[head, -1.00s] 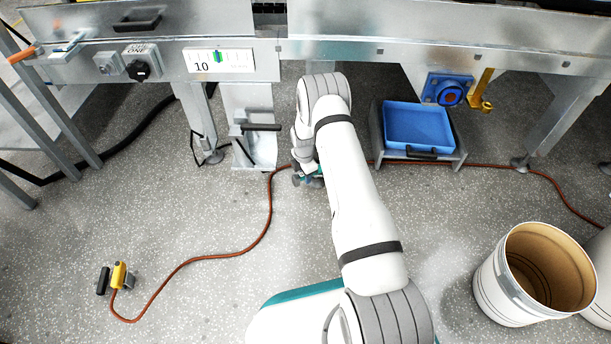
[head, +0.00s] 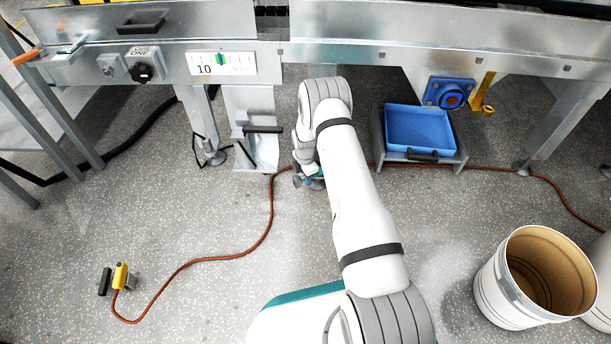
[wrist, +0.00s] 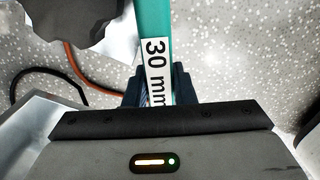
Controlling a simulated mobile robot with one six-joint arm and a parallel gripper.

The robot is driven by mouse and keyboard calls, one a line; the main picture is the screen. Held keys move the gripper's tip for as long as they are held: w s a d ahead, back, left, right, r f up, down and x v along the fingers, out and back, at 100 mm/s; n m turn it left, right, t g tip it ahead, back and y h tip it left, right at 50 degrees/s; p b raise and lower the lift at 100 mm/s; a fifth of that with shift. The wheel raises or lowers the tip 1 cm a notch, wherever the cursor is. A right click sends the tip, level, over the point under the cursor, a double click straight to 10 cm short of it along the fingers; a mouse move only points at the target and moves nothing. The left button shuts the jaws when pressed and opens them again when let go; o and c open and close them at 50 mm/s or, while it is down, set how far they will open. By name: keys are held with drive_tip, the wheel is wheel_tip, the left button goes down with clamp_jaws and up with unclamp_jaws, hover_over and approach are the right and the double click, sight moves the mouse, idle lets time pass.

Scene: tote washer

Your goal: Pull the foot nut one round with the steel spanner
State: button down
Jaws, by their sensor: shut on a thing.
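My gripper (wrist: 160,88) is shut on the teal handle of a spanner (wrist: 154,20), which bears a white label reading "30 mm". In the wrist view the handle runs up and out of the picture between the two dark fingers. In the head view my gripper (head: 309,180) is low near the floor, mostly hidden behind my arm, with only a little teal showing. The spanner's head and the nut it may be on cannot be made out. One machine foot (head: 213,157) stands on the floor left of my gripper.
A blue tray (head: 420,130) sits on a low stand right of my arm. An orange hose (head: 225,257) crosses the floor past my gripper. A white bin (head: 500,290) stands at the lower right. The metal machine frame (head: 390,55) hangs above. Floor at left is mostly clear.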

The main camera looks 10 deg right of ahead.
drive_tip(key=shift+r+p, duration=1.9)
drive_tip(key=shift+r, duration=1.45)
drive_tip(key=shift+s, duration=0.1)
